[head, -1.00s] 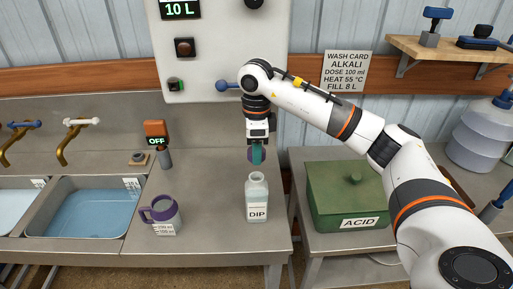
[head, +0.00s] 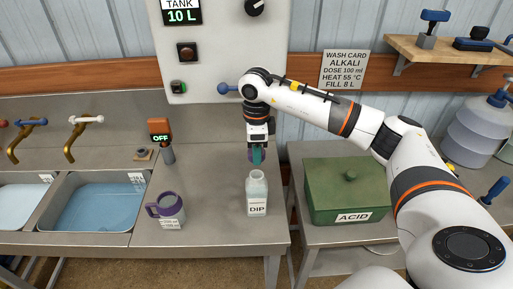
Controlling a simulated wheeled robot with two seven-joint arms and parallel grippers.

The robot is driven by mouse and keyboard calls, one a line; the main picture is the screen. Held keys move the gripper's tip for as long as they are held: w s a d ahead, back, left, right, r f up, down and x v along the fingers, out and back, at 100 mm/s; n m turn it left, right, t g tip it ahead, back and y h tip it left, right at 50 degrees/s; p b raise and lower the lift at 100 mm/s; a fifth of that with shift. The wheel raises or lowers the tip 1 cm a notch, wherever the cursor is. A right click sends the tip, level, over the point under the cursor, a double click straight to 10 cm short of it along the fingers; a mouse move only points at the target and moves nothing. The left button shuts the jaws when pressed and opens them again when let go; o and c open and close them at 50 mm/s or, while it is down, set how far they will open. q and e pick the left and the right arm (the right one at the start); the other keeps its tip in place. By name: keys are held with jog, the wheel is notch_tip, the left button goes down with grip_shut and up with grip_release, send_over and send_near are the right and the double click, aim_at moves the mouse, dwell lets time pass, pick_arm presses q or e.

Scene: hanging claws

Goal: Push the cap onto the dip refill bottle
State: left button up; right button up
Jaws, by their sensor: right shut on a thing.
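The dip refill bottle (head: 257,194), clear with a white DIP label, stands upright on the steel bench near its right edge. Its neck is open at the top, with no cap on it. My right gripper (head: 257,157) points down just above and behind the bottle mouth. It is shut on a small purple thing (head: 250,155), mostly hidden by the teal fingers; it looks like the cap. A gap shows between the fingers and the bottle neck. My left gripper is out of view.
A purple-handled measuring jug (head: 168,209) stands left of the bottle. Sinks with blue water (head: 98,208) lie farther left. A green ACID box (head: 346,190) sits on the table to the right. The bench between jug and bottle is clear.

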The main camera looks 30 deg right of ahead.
jog(key=shift+f+b, duration=0.2)
jog(key=shift+b, duration=0.15)
jog(key=shift+f+b, duration=1.95)
jog(key=shift+f, duration=0.35)
jog(key=shift+f+b, duration=1.05)
jog(key=shift+b, duration=0.05)
jog(key=o, duration=1.1)
jog(key=shift+r, duration=0.1)
jog(key=shift+c, duration=0.2)
jog(key=shift+r, duration=0.1)
